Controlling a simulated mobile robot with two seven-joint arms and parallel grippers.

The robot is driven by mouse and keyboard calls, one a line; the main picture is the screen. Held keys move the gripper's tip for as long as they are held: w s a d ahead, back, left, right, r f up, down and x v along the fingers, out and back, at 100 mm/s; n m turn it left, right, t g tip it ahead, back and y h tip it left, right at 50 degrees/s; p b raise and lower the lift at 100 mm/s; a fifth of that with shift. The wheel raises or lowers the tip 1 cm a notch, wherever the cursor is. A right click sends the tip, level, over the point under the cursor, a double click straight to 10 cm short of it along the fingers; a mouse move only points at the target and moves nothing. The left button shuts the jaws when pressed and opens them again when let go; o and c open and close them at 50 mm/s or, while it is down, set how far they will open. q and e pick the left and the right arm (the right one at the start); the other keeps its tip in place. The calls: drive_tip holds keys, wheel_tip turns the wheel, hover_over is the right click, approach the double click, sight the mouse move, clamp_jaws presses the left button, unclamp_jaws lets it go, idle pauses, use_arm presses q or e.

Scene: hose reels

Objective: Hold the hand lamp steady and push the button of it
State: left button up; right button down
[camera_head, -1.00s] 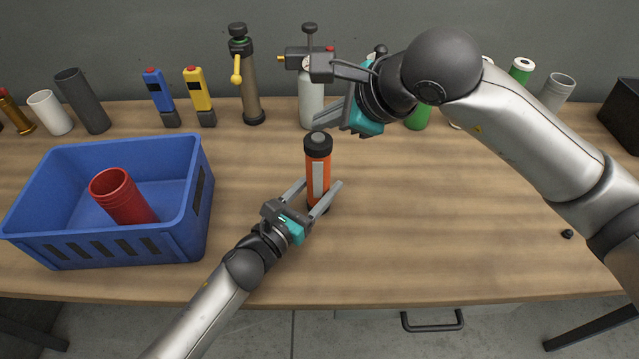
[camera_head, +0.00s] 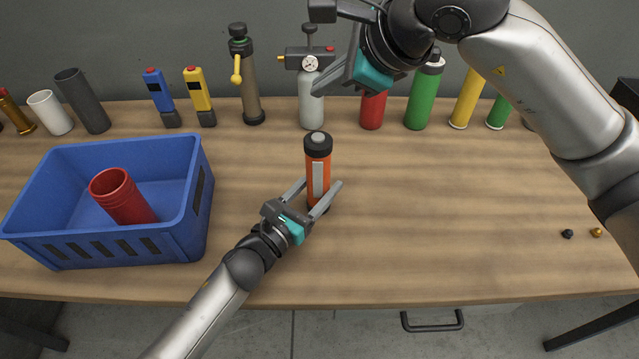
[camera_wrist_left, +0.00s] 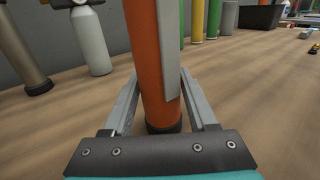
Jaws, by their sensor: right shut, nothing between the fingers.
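The hand lamp (camera_head: 318,168) is an orange upright cylinder with a black cap, a light grey side strip and a grey round button (camera_head: 318,137) on top. It stands on the table. My left gripper (camera_head: 322,187) has one finger on each side of its lower body and appears shut on it. The left wrist view shows the lamp (camera_wrist_left: 150,65) between the two fingers, its black base on the wood. My right gripper (camera_head: 320,88) is shut and empty, above and behind the lamp, apart from it. Whether the lamp is lit cannot be seen.
A blue crate (camera_head: 110,250) holding a red cup (camera_head: 122,197) stands at the left. Bottles, meters and a grey gauge cylinder (camera_head: 312,105) line the back. Small knobs (camera_head: 567,234) lie at the right.

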use_arm(q)
drive_tip(key=o, duration=0.5)
drive_tip(key=v, duration=1.1)
drive_tip(key=shift+s+a, duration=0.15)
drive_tip(key=shift+s, duration=0.15)
drive_tip(key=shift+s+a, duration=0.1)
drive_tip(key=shift+s, duration=0.05)
